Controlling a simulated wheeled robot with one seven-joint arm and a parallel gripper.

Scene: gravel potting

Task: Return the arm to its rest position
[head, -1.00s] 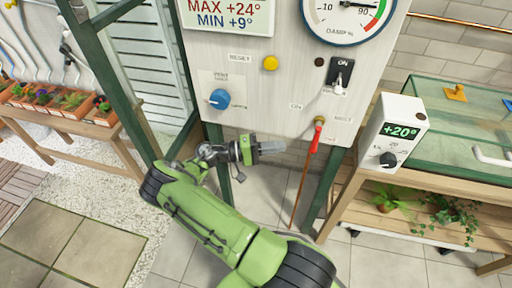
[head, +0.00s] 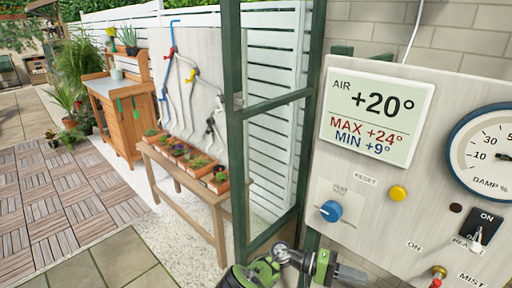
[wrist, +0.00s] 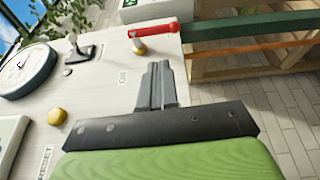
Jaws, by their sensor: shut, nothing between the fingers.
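My gripper (head: 350,275) shows at the bottom of the head view, below the control panel (head: 345,235). It is shut and empty. In the wrist view its two grey fingers (wrist: 157,85) lie side by side with nothing between them. The fingers are apart from the panel's knobs and switches in the head view. Most of my arm is below the head view's lower edge.
The panel carries a blue knob (head: 331,211), a yellow button (head: 398,193), a switch (head: 478,236) and a display (head: 377,115). A green post (head: 236,130) stands left of it. A bench (head: 195,185) with potted plants is further left. Open paving lies at far left.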

